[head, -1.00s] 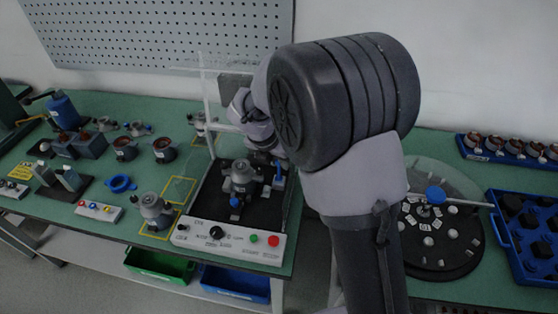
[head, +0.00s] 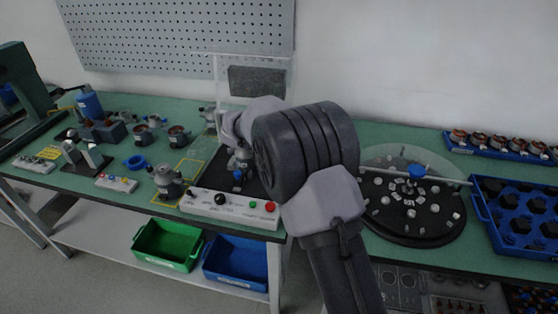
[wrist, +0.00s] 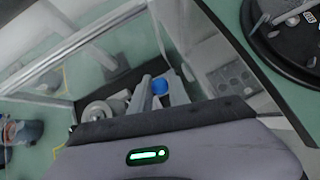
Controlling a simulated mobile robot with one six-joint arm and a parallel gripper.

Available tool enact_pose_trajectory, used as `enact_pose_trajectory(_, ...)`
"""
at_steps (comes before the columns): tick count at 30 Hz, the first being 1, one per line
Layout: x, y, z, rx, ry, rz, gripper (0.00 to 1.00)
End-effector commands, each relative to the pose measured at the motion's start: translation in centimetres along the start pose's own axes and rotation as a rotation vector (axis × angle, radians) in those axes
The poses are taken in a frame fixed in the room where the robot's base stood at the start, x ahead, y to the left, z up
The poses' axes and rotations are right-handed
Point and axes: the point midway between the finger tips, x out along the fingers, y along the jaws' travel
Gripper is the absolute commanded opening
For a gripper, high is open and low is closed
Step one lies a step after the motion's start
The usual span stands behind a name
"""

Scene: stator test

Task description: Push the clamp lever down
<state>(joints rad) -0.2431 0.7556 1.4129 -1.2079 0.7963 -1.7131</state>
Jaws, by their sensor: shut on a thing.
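The clamp lever shows in the wrist view as a round blue knob (wrist: 160,87), just beyond the dark edge of my gripper. My gripper (wrist: 150,92) has its grey fingers at this knob and is shut on it; the exact grip is partly hidden. A round metal part (wrist: 98,112) of the station shows left of the fingers in the wrist view.
The station's control panel (head: 228,207) has a black knob and green and red buttons in front. A clear guard (head: 214,75) rises behind. A round dark turntable (head: 395,225) and a blue tray (head: 528,250) stand right. Another stator (head: 167,181) sits left.

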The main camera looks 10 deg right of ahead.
Motion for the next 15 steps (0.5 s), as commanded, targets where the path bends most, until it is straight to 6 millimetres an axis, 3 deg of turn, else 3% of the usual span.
enact_pose_trajectory(10, 0.06, 0.15, 0.3, 0.003, -0.009, 0.001, 0.0)
enact_pose_trajectory(11, 0.05, 0.16, 0.32, 0.003, -0.009, 0.001, 0.25)
enact_pose_trajectory(12, 0.05, 0.16, 0.31, 0.003, -0.009, 0.001, 0.3)
enact_pose_trajectory(15, 0.06, 0.15, 0.28, 0.002, -0.008, 0.001, 0.3)
